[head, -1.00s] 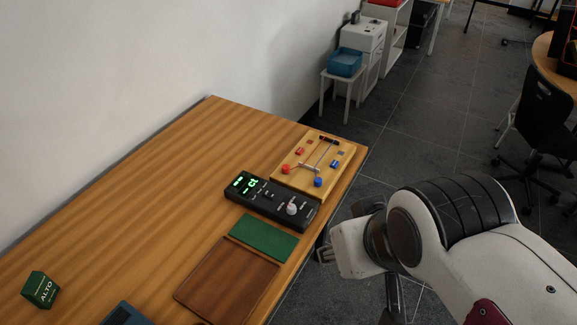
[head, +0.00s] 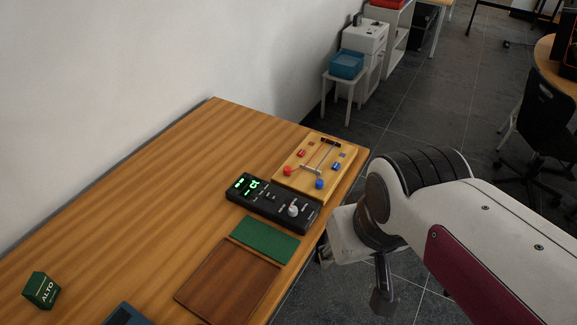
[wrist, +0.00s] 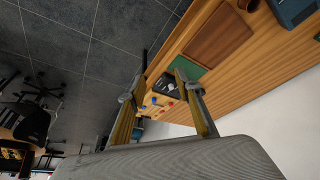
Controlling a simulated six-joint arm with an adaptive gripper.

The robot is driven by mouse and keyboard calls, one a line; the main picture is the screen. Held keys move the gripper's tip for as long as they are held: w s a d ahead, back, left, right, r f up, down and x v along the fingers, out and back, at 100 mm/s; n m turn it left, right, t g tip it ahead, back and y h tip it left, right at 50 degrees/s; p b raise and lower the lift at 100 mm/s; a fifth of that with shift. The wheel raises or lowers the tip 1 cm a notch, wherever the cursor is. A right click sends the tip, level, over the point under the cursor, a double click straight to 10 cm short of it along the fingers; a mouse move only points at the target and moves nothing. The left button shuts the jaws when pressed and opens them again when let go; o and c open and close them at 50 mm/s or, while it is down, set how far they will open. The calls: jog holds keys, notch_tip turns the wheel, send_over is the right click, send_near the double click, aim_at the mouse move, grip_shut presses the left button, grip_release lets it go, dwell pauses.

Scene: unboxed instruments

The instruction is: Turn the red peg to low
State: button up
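The red peg (head: 288,171) stands at the near left of a light wooden board (head: 291,184), at the far right end of the table. A blue peg (head: 320,184) stands at its near right, and a metal bar lies between them. Small red and blue blocks and a dark plate sit farther up the board. Any position lettering is too small to read. My gripper (wrist: 160,78) is open and empty in the wrist view, with the board (wrist: 153,98) seen small and distant between its fingers. In the head view my wrist hangs off the table's right edge, and the fingers are mostly hidden.
A black instrument (head: 262,203) with a green display and white knob sits just before the board. Nearer are a green mat (head: 265,239) and a brown tray (head: 228,281). A green ALTO box (head: 41,290) stands at left. The table's left half is mostly clear.

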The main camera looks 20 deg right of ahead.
jog(key=w+d+f, duration=0.1)
jog(key=w+f, duration=0.4)
jog(key=w, duration=0.6)
jog(key=w+d+f+n+g+y, duration=0.1)
jog(key=w+f, duration=0.4)
jog(key=w, duration=0.5)
jog(key=w+d+f+n+g+y, duration=0.1)
jog(key=w+f, duration=0.5)
jog(key=w, duration=0.5)
jog(key=shift+w+d, duration=0.1)
jog(key=shift+w, duration=0.2)
jog(key=w+f+n, duration=0.1)
jog(key=w, duration=0.4)
jog(key=n+t, duration=0.2)
jog(key=n, duration=0.1)
send_near(287, 168)
jog(key=shift+w+d+f, duration=0.1)
jog(key=shift+w+f, duration=0.05)
jog(key=shift+f, duration=0.15)
jog(key=shift+f, duration=0.15)
jog(key=shift+x, duration=3.8)
grip_shut()
